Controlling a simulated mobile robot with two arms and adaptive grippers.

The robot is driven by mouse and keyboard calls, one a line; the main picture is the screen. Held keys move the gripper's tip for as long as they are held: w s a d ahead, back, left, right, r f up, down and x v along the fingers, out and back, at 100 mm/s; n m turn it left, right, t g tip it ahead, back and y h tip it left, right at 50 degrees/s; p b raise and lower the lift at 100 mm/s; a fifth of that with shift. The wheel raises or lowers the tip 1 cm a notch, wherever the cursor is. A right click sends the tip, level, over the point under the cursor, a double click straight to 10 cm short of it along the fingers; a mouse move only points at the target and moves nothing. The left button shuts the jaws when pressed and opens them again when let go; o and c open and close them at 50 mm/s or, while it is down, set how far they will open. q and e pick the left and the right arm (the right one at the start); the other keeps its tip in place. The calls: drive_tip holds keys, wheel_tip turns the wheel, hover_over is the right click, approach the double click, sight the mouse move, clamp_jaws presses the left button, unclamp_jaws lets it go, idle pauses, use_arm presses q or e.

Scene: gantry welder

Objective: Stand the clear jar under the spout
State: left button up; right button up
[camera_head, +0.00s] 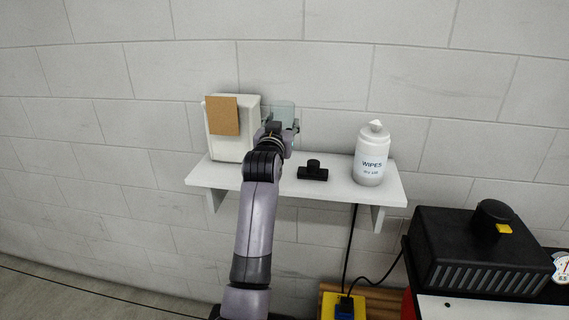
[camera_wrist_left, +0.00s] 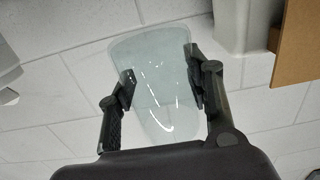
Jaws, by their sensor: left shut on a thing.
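The clear jar (camera_head: 284,110) is held above the shelf in the head view, just right of a white box-shaped unit (camera_head: 222,148) with a brown card on its front. In the left wrist view the jar (camera_wrist_left: 152,62) is see-through and pale blue. My left gripper (camera_head: 282,130) is shut on it, with one finger on each side in the left wrist view (camera_wrist_left: 160,84). My arm hides part of the unit's right side and the jar's lower part. I cannot make out the spout clearly. My right gripper is not in view.
The white shelf (camera_head: 245,178) also holds a small black knob-topped object (camera_head: 313,171) and a white wipes bottle (camera_head: 370,158). Bare shelf lies between these two. A block wall stands close behind. A black machine (camera_head: 470,255) is at lower right.

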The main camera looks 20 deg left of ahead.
use_arm(q)
wheel_tip(320, 180, down, 8)
drive_tip(key=shift+f+p, duration=0.1)
drive_tip(key=shift+p, duration=0.45)
wheel_tip(320, 180, down, 4)
drive_tip(key=shift+f+p, duration=0.1)
drive_tip(key=shift+p, duration=0.2)
drive_tip(key=shift+f, duration=0.1)
drive_tip(key=shift+f, duration=0.15)
drive_tip(key=o, duration=1.2)
